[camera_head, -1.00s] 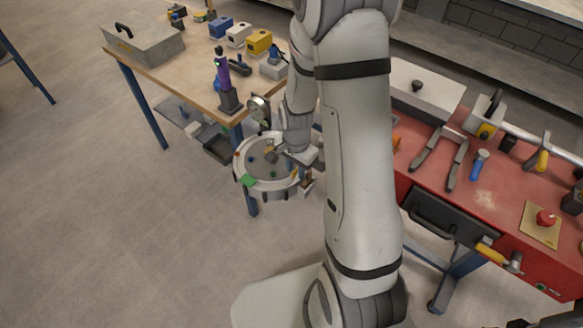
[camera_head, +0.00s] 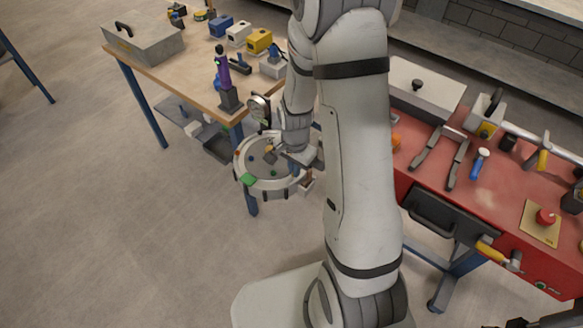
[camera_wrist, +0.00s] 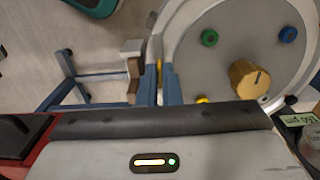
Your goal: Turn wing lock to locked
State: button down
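The round sandbed (camera_head: 246,160) stands beside the wooden bench, with small coloured pieces on its grey disc. In the wrist view its pale ring (camera_wrist: 185,22) and disc fill the upper right. My gripper (camera_wrist: 160,82) is at the ring's near edge, with its two blue-grey fingers close together. A thin yellow part (camera_wrist: 159,68), possibly the wing lock, shows between them. I cannot tell whether the fingers press on it. In the head view my wrist hides most of this spot. The lock's angle and any locked mark cannot be made out.
A brass knob-like cylinder (camera_wrist: 248,78) stands on the disc. A dial gauge (camera_head: 259,108) stands at the bench corner. The red workbench (camera_head: 490,205) with tools is at right. Open floor (camera_head: 130,240) lies at left.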

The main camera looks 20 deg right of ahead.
jog(key=shift+w+d+n+b, duration=0.2)
jog(key=shift+n+b, duration=0.15)
jog(key=shift+n, duration=0.15)
jog(key=n+b, duration=0.1)
jog(key=n, duration=0.2)
jog(key=shift+b, duration=0.3)
jog(key=n+b, duration=0.2)
jog(key=n, duration=0.4)
jog(key=shift+w+a+n, duration=0.1)
jog(key=shift+w+n, duration=0.05)
jog(key=shift+n, duration=0.15)
jog(key=n+b, duration=0.1)
jog(key=n, duration=0.2)
jog(key=shift+a+n, duration=0.1)
jog(key=shift+n, duration=0.2)
jog(key=shift+r+n+b, duration=0.15)
jog(key=shift+n+b, duration=0.45)
jog(key=shift+n, duration=1.2)
jog(key=shift+a, duration=0.1)
jog(key=c, duration=1.6)
grip_release()
